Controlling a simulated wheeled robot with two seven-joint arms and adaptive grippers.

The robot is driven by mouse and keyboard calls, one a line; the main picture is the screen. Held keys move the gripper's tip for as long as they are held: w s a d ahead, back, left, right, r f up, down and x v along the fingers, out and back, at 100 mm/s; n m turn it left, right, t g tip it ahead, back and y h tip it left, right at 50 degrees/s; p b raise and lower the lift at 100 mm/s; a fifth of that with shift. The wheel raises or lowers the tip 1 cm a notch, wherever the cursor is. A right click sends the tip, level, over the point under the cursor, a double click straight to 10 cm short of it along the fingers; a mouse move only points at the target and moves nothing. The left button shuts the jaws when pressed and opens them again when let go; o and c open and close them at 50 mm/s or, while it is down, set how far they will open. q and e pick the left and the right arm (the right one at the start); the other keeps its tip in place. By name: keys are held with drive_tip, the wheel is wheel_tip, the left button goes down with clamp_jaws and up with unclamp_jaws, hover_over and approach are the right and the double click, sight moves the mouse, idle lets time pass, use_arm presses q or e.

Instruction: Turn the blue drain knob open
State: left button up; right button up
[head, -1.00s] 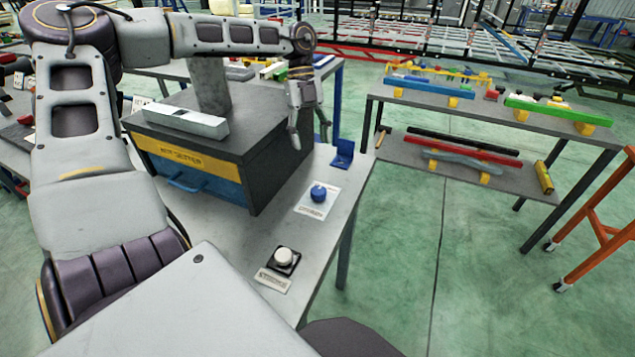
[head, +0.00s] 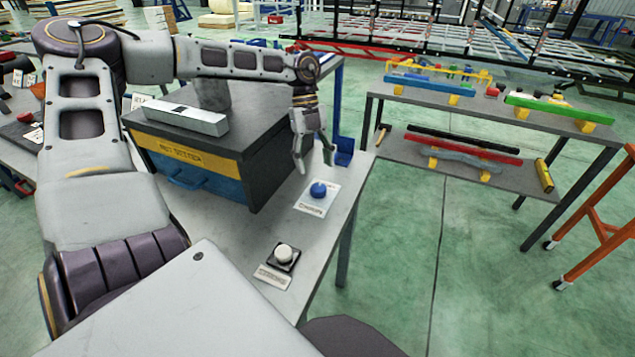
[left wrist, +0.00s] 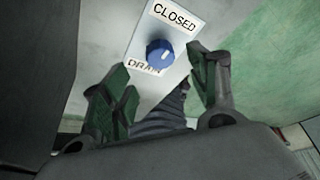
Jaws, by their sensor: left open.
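The blue drain knob (head: 318,189) sits on a white plate (head: 310,208) on the grey bench top, right of the dark box. In the left wrist view the knob (left wrist: 159,52) shows between and beyond my fingers, with "CLOSED" and "DRAIN" labels around it. A small pale mark shows on the knob, towards the "CLOSED" label. My left gripper (head: 314,168) is open and empty, pointing down above the bench just behind the knob. It does not appear to touch the knob. My right gripper is not in view.
A dark box (head: 270,170) with a yellow label band and blue drawer stands left of the knob. A white push button (head: 284,254) is nearer on the bench. A blue bracket (head: 345,152) stands at the bench's far edge. A shelf with coloured bars (head: 470,112) stands at right.

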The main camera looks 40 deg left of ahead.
sight(318, 186)
use_arm(q)
drive_tip(key=x, duration=0.4)
drive_tip(key=shift+d+f, duration=0.1)
drive_tip(key=shift+f, duration=0.2)
drive_tip(key=shift+x, duration=1.05)
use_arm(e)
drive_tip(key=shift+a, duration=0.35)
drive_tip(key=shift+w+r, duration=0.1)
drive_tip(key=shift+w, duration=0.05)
use_arm(q)
drive_tip(key=shift+c, duration=0.3)
drive_tip(key=c, duration=1)
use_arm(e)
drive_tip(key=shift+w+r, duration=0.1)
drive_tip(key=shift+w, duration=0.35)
